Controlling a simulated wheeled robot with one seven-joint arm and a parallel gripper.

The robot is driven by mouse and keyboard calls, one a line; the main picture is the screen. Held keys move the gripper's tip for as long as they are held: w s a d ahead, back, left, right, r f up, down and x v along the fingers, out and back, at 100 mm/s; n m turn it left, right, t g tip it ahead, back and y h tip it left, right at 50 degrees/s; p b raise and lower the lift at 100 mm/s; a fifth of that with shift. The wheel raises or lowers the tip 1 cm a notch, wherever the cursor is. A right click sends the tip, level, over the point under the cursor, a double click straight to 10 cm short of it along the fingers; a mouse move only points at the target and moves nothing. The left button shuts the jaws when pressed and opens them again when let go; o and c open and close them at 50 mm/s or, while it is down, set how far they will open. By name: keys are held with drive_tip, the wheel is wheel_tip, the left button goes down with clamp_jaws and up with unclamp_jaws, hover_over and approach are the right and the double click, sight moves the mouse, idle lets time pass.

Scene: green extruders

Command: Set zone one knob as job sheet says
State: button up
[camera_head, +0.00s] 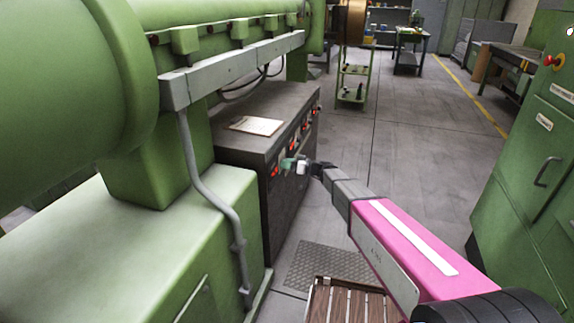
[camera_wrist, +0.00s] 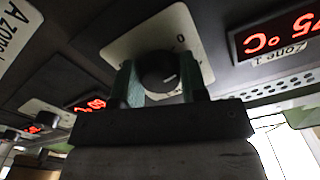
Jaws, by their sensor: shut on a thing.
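The zone one knob (camera_wrist: 158,72) is a round black knob on a pale dial plate in the wrist view. My gripper (camera_wrist: 160,84) has its green-padded fingers on both sides of the knob, shut on it. In the head view my gripper (camera_head: 291,164) is at the front panel of the dark cabinet (camera_head: 245,150). The job sheet (camera_head: 255,125) lies flat on top of this cabinet; its writing is too small to read.
Other red displays (camera_wrist: 88,104) run along the panel. A large green extruder (camera_head: 60,80) stands over the left side, with a grey pipe (camera_head: 190,160) beside the cabinet. A green cabinet (camera_head: 535,150) stands at the right. The floor (camera_head: 410,130) between is clear.

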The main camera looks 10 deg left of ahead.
drive_tip(key=m, duration=0.4)
drive_tip(key=shift+m, duration=0.4)
drive_tip(key=m, duration=0.3)
drive_tip(key=shift+m, duration=0.3)
drive_tip(key=m, duration=0.4)
drive_tip(key=shift+r+m, duration=0.1)
drive_tip(key=shift+m, duration=0.2)
drive_tip(key=m, duration=1.1)
drive_tip(key=shift+m, duration=0.4)
drive_tip(key=m, duration=0.3)
drive_tip(key=shift+m, duration=2)
